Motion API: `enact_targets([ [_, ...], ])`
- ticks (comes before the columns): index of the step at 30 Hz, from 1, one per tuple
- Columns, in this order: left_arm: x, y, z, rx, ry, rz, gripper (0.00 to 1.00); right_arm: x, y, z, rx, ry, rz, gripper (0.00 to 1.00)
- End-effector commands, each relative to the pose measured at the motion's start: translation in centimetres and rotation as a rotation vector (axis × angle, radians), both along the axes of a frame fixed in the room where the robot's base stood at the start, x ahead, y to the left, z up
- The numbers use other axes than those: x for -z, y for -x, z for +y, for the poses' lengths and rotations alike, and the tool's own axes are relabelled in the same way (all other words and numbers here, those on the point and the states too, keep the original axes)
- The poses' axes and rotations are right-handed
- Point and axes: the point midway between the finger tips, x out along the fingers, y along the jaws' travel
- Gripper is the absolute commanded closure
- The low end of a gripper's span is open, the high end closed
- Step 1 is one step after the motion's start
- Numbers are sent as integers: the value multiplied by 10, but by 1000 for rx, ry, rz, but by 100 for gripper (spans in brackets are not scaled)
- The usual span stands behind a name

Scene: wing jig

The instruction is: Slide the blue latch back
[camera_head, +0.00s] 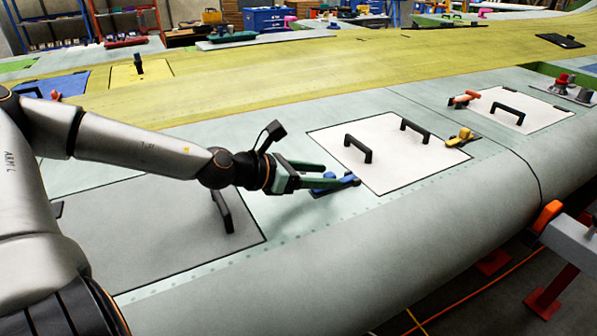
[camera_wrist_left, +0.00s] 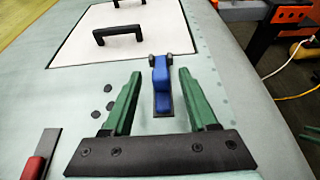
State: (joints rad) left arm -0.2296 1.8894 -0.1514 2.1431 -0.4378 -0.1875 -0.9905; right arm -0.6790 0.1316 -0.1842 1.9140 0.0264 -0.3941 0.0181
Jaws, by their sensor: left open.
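The blue latch (camera_head: 335,184) sits on the pale green wing skin at the near left corner of a white panel (camera_head: 392,165). In the left wrist view the blue latch (camera_wrist_left: 161,88) stands between the two green fingers, with a gap on each side. My left gripper (camera_head: 335,174) is open around the latch, and its fingers also show in the left wrist view (camera_wrist_left: 157,92). In the head view the fingers partly hide the latch. My right gripper is in neither view.
The white panel has two black handles (camera_head: 358,148). A yellow latch (camera_head: 461,138) sits at its right edge. A grey panel (camera_head: 150,220) with a black handle (camera_head: 222,211) lies left of the gripper. In the left wrist view a red-handled item (camera_wrist_left: 37,160) lies at lower left.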

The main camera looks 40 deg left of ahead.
Motion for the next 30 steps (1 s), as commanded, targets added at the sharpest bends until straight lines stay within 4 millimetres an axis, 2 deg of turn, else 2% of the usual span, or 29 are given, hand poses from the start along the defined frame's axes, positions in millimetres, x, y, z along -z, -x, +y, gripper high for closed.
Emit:
enact_targets([
  [12,-14,20,7,1,3,-4,41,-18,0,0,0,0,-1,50],
  [26,-21,42,17,0,2,-5,41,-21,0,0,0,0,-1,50],
  [30,-23,49,20,4,-3,-5,41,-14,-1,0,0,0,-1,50],
])
